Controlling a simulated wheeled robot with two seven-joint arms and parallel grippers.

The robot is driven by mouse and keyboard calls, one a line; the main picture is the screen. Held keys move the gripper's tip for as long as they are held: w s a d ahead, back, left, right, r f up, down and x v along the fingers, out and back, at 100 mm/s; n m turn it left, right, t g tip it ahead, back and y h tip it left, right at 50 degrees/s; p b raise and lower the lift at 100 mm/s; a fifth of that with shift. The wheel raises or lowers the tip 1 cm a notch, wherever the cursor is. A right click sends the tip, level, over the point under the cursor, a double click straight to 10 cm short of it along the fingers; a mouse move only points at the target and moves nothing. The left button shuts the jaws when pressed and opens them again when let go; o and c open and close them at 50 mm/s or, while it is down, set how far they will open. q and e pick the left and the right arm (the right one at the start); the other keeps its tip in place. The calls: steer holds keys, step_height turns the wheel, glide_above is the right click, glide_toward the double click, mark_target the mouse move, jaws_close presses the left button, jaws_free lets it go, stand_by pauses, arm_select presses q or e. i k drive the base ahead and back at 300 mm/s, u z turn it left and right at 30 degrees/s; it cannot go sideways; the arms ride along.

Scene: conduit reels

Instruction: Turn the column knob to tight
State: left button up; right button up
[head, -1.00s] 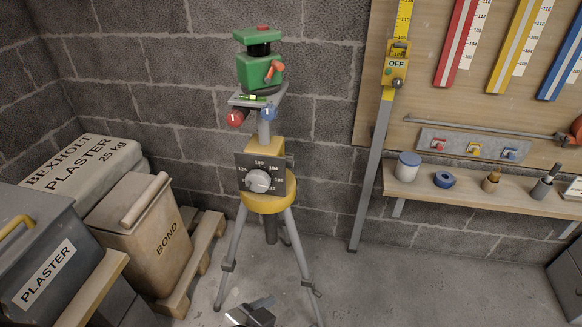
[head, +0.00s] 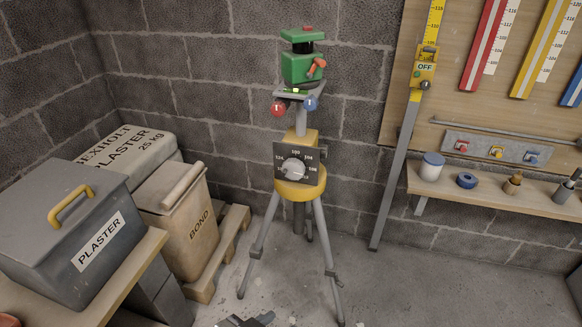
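A tripod (head: 262,240) stands on the floor before the block wall. Its yellow column head carries a dark numbered dial plate (head: 280,172) with a round grey knob (head: 293,169). Above it, a red knob (head: 277,109) and a blue knob (head: 310,102) sit under the small platform. A green instrument (head: 301,66) with an orange lever (head: 316,68) stands on top. I cannot tell which knob is the column knob, nor whether any is tight. My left gripper (head: 250,320) shows only partly at the bottom edge, well below the knobs; its opening is unclear. My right gripper is out of view.
A grey plaster box (head: 45,240) sits on a wooden bench at left, beside the bond bin (head: 185,225) and a plaster bag (head: 125,148). A grey pole with a yellow staff (head: 395,170) stands right of the tripod. A shelf (head: 500,200) holds small items. Floor right of the tripod is clear.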

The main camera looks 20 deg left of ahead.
mark_target(324, 148)
steer(key=u, duration=0.4)
steer(key=k, duration=0.8)
steer(key=z, duration=0.5)
steer(key=i, duration=0.95)
steer(key=u, duration=0.4)
steer(key=i, duration=0.95)
steer(key=u, duration=1.05)
